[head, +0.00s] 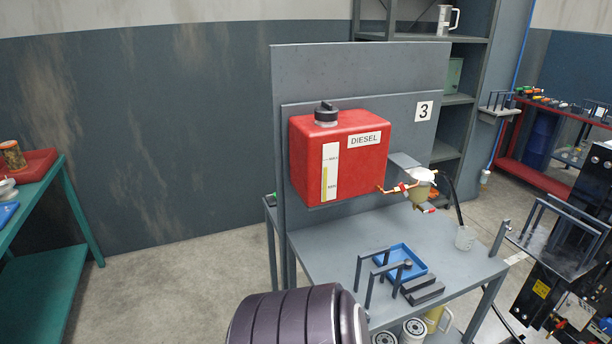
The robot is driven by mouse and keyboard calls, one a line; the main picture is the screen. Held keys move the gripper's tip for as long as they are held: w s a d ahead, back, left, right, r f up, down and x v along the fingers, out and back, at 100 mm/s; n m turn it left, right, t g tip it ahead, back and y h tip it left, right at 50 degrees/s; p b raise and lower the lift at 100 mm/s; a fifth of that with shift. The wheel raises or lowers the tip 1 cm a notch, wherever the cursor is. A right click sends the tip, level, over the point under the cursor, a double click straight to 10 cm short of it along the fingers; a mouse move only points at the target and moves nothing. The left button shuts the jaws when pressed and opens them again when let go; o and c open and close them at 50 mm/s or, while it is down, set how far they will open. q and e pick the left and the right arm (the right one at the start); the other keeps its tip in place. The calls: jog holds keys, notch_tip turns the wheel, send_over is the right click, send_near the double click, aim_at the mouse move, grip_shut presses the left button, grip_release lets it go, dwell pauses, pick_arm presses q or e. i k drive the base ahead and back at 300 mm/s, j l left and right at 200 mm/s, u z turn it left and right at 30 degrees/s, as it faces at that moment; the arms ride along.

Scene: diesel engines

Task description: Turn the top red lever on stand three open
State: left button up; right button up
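Stand three (362,57) is a grey bench with a back panel, marked by a "3" sign (424,111). A red diesel tank (350,158) with a black cap hangs on its panel. A brass pipe leaves the tank's lower right side, and the small top red lever (401,187) sits on it. The pipe leads to a filter bowl with a white top (421,176). A second red lever (428,208) is below the bowl. The top lever's exact angle is too small to tell. Neither gripper is in view.
A dark ribbed cylinder, seemingly part of my arm, fills the bottom middle. The bench top holds a blue tray (419,269), dark rails and a clear beaker (464,238). A green table (48,203) stands left, black machinery right. The floor between is clear.

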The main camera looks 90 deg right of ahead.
aim_at(400, 186)
jog(key=i+z, duration=0.15)
jog(key=z, duration=0.3)
jog(key=i+z, duration=0.15)
jog(key=z, duration=0.25)
jog(key=i+z, duration=0.1)
jog(key=z, duration=0.35)
jog(key=i+j+z, duration=0.1)
jog(key=z, duration=0.3)
jog(key=i+j+z, duration=0.1)
jog(key=z, duration=0.35)
jog(key=j, duration=0.1)
